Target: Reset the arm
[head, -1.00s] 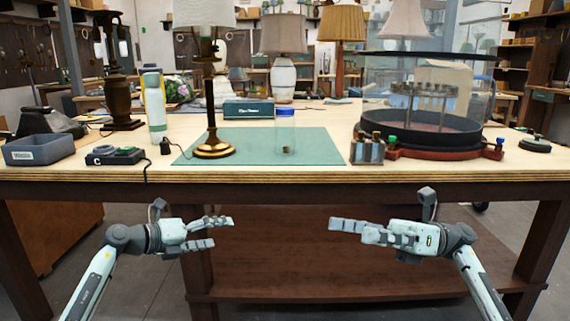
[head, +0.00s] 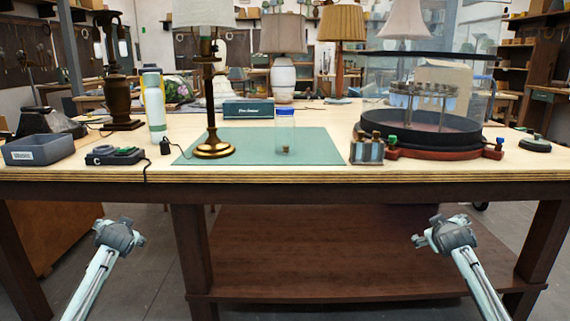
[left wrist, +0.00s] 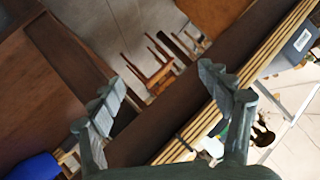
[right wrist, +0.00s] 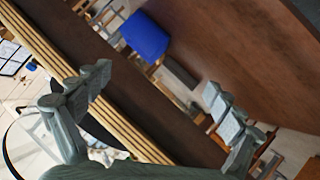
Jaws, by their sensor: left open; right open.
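My left gripper shows in the left wrist view (left wrist: 165,100) with its two fingers spread wide and nothing between them. My right gripper shows in the right wrist view (right wrist: 150,100), also spread wide and empty. In the head view both arms are folded back low in front of the workbench (head: 290,178), one at each side, and the fingers are hardly visible there. On the bench, a brass lamp (head: 211,105) with a white shade stands on a green mat (head: 310,148). A clear jar with a blue lid (head: 285,130) stands on the mat to its right.
A grey bin (head: 38,150), a black switch box (head: 115,156) and a bottle (head: 155,108) stand on the bench's left. A round black-rimmed tank (head: 425,130) with a red base is at the right. The bench's front edge and lower shelf (head: 340,250) lie ahead of my arms.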

